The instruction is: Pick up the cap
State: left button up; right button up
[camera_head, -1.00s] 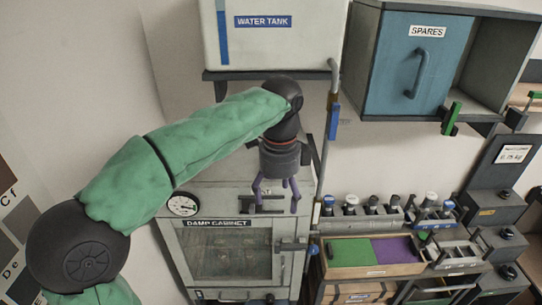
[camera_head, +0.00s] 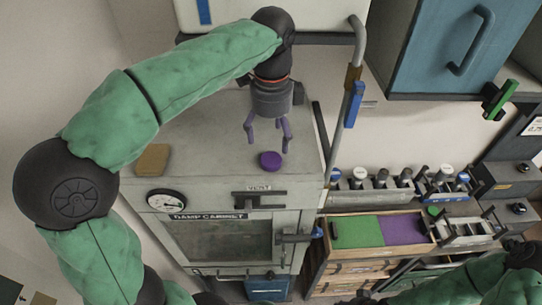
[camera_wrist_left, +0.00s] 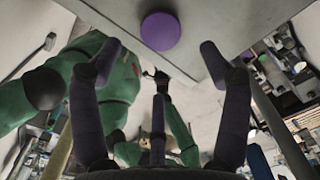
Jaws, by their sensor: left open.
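The cap is probably the purple disc (camera_head: 270,161) lying flat on top of the grey damp cabinet (camera_head: 200,120), behind the VENT handle. It also shows at the top middle of the left wrist view (camera_wrist_left: 160,31). My left gripper (camera_head: 267,143), with purple fingers, is open and empty just above and behind the cap in the head view. In the left wrist view its fingertips (camera_wrist_left: 160,55) are spread wide on either side below the cap, apart from it. Part of my right arm shows at the lower right of the head view; I cannot make out its gripper.
A tan block (camera_head: 153,159) lies on the cabinet top at the left. A pipe with a blue lever (camera_head: 353,104) rises at the cabinet's right. The water tank (camera_head: 300,14) overhangs behind. A drawer with green and purple pads (camera_head: 355,230) is at the right.

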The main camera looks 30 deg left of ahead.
aim_at(271, 159)
pick_arm(q)
jog(key=f, duration=0.2)
jog(key=shift+w+a+f, duration=0.15)
jog(key=shift+w+f, duration=0.1)
jog(key=shift+f, duration=0.05)
jog(key=shift+s+f, duration=0.15)
jog(key=shift+f, duration=2.45)
jog(key=c, duration=0.9)
